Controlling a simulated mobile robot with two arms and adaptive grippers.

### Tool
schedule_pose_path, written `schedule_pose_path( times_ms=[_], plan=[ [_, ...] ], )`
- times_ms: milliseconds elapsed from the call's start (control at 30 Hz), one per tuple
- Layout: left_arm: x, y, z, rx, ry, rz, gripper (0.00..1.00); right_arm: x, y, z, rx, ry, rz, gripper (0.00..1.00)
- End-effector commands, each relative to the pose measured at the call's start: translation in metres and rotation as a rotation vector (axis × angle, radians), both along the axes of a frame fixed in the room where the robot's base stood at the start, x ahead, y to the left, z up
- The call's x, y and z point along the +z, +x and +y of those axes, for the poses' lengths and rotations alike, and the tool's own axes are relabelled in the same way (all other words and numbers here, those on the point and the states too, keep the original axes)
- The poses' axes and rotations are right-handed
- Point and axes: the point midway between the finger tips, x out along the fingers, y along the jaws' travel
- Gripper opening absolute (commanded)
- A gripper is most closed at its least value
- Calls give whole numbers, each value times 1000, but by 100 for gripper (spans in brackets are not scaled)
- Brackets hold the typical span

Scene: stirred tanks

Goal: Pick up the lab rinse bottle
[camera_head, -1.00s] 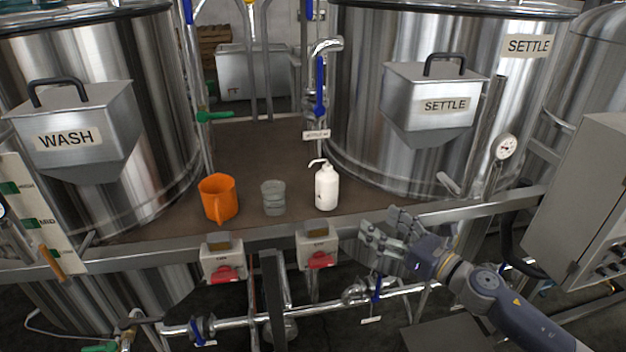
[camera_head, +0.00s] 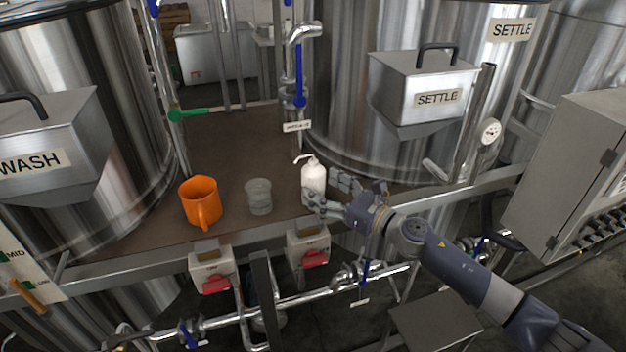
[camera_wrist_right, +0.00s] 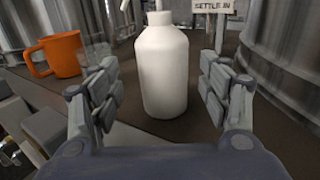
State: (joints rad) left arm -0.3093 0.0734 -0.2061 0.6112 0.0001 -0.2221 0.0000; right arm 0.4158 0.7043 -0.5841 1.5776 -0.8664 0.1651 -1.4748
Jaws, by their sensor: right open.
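The lab rinse bottle (camera_head: 313,176) is white with a bent spout and stands upright on the brown platform near its front edge. In the right wrist view the bottle (camera_wrist_right: 162,70) stands between my open fingers, with a visible gap on each side. My right gripper (camera_head: 328,194) is open at the bottle, reaching in from the right; its fingers cover the bottle's lower part in the head view. The right gripper also shows in the wrist view (camera_wrist_right: 160,97). My left gripper is not in view.
An orange mug (camera_head: 200,203) and a clear beaker (camera_head: 259,197) stand left of the bottle. Large steel tanks flank the platform (camera_head: 235,150). Boxes with red switches (camera_head: 308,252) hang below the front rail. A small sign (camera_head: 297,127) stands behind the bottle.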

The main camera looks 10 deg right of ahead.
Motion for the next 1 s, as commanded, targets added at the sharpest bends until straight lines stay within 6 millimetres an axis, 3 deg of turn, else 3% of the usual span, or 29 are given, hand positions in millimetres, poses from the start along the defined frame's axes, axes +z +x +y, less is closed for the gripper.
schedule_pose_path(
  times_ms=[233, 600, 867, 1000],
  plan=[
    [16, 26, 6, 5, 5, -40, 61, 3, 29, 15, 0, 4, -1, 70],
    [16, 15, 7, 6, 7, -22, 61, 1, 36, 20, 0, 1, -1, 70],
    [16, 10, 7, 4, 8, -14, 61, 0, 36, 20, 0, 1, -1, 14],
    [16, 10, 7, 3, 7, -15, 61, 2, 36, 20, 0, 2, -2, 14]
  ],
)
